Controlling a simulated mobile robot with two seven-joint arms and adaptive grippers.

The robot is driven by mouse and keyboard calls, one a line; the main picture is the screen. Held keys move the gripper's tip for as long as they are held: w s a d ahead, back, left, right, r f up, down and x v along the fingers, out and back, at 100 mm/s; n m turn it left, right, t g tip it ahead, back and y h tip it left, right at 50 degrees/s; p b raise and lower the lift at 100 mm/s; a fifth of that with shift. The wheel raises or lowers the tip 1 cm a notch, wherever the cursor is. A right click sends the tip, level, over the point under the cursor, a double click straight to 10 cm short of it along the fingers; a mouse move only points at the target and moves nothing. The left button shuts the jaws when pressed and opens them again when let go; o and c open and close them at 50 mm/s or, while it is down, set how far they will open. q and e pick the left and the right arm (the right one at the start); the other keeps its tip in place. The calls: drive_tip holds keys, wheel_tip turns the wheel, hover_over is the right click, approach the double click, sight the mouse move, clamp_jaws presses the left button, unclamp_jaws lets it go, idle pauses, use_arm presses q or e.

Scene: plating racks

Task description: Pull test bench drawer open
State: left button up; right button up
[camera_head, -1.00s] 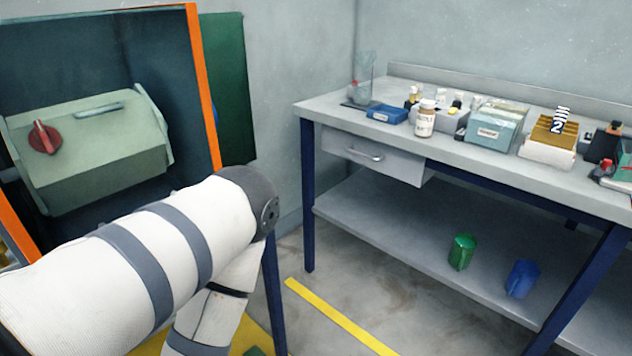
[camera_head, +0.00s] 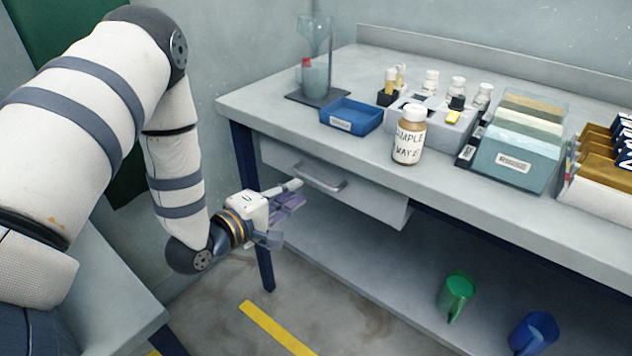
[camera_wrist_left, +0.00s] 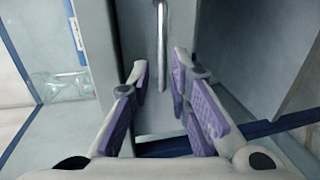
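The test bench drawer (camera_head: 375,204) is a grey front under the left part of the bench top, and it looks closed. Its metal bar handle (camera_head: 322,180) runs across the front. My left gripper (camera_head: 290,206) is just in front of the drawer, left of and slightly below the handle in the head view. In the left wrist view, its purple-padded fingers (camera_wrist_left: 160,82) are apart with nothing between the pads. The handle (camera_wrist_left: 163,45) stands upright in that picture, ahead of the gap between the fingertips. I cannot tell any contact. My right gripper is not in view.
The bench top (camera_head: 300,122) holds a blue tray (camera_head: 352,115), a labelled sample bottle (camera_head: 409,138) and a file box (camera_head: 510,150). A blue bench leg (camera_head: 250,190) is beside my gripper.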

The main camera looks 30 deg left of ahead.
sight(313, 181)
use_arm(q)
drive_tip(key=x, duration=0.4)
drive_tip(key=b+x, duration=0.1)
drive_tip(key=x, duration=0.3)
drive_tip(key=shift+w+f, duration=0.15)
drive_tip(key=shift+f, duration=0.1)
clamp_jaws()
